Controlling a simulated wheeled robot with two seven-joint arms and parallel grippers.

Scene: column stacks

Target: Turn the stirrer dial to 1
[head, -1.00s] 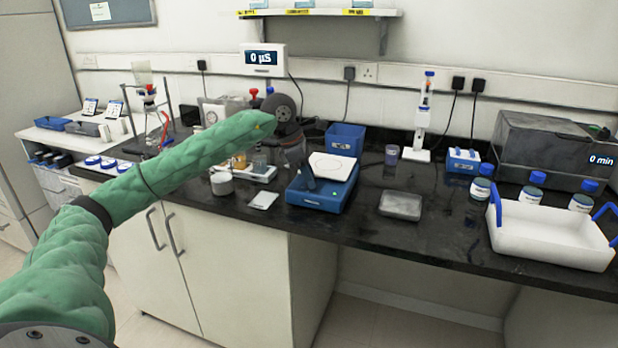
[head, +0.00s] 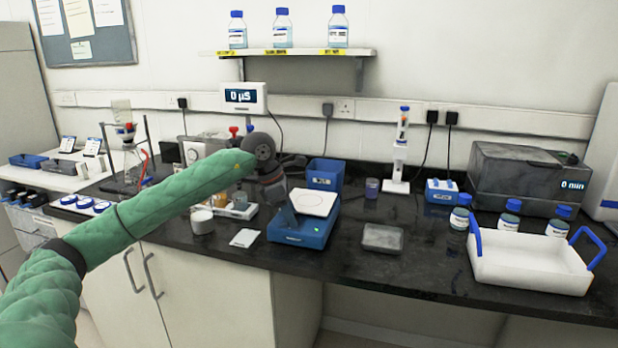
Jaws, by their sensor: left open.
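A low blue device with a white square top plate (head: 315,202) stands on the black bench; it looks like the stirrer. A small green light shows on its front. I cannot make out a dial or its setting; my gripper covers part of its left side. My left arm, in a green sleeve, reaches in from the left. My left gripper (head: 283,205) is open, pointing down at the left part of the blue device, with nothing seen in it. I cannot tell whether it touches. My right gripper is out of view.
A white tub (head: 203,221) and a flat white piece (head: 245,238) lie left of the device. A blue bin (head: 325,173) stands behind it and a grey dish (head: 383,238) to its right. A white tray with blue handles (head: 530,270) is far right.

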